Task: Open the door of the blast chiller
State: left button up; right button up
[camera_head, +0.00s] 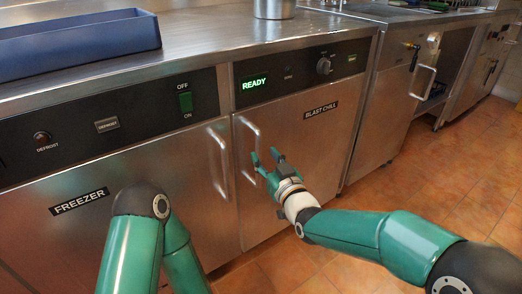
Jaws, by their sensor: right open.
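The blast chiller door (310,135) is a steel panel labelled BLAST CHILL, and it is closed. Its vertical handle (247,134) runs along the door's left edge. A black panel above it (290,74) shows a green READY display (254,84) and a knob. My right gripper (264,156) is open, with its fingers beside the lower part of the handle. I cannot tell whether the fingers touch the handle. My left arm is at the lower left; its gripper is out of view.
The freezer door (120,205), with its own handle (218,148), is closed to the left. A blue tray (75,45) and a metal pot (274,9) stand on the steel counter (205,38). Open tiled floor (425,180) lies to the right.

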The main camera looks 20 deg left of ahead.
aim_at(259, 149)
jog(key=shift+b+x, duration=0.3)
jog(key=shift+x, duration=2.35)
grip_shut()
